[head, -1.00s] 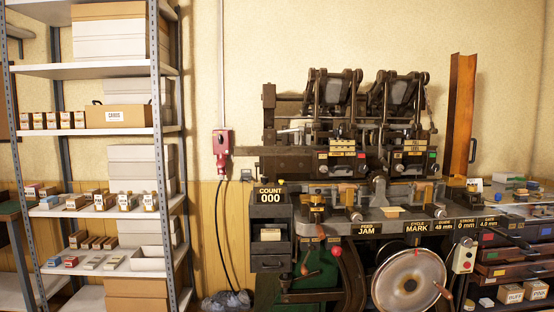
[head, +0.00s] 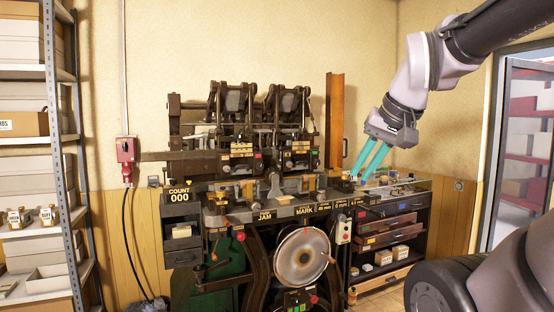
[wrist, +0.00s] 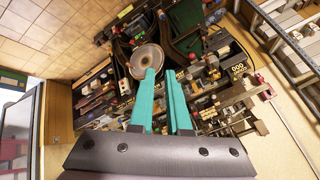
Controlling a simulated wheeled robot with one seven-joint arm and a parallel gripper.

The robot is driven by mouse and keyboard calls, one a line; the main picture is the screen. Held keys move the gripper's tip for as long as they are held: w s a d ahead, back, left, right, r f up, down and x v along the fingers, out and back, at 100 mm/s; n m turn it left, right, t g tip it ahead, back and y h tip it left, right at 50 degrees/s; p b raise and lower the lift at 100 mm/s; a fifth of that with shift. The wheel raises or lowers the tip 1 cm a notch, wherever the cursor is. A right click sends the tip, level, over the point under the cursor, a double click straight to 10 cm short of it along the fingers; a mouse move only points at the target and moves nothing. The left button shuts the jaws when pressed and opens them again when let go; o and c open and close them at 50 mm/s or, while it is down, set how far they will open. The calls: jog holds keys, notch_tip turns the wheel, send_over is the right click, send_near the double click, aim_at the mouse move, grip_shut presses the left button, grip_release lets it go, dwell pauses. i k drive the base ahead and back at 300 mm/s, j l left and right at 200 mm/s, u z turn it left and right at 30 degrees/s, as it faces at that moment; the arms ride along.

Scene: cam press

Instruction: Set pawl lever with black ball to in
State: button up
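The cam press (head: 245,150) stands against the wall in the middle of the head view. Its front has a FEED sign reading JAM and a CYCLE sign reading MARK. My gripper (head: 359,177) has teal fingers, apart and empty, pointing down at the bench right of the press. In the wrist view, my gripper (wrist: 159,72) points towards the press.
A tall rust-brown panel (head: 335,120) rises beside my gripper. Shelves (head: 62,160) are at the left, an open doorway at the far right.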

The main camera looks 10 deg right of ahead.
aim_at(280, 148)
jog(key=i+u, duration=0.25)
jog(key=i, duration=0.25)
jog(key=i+l+u, duration=0.25)
jog(key=i, duration=0.2)
jog(key=j, duration=0.1)
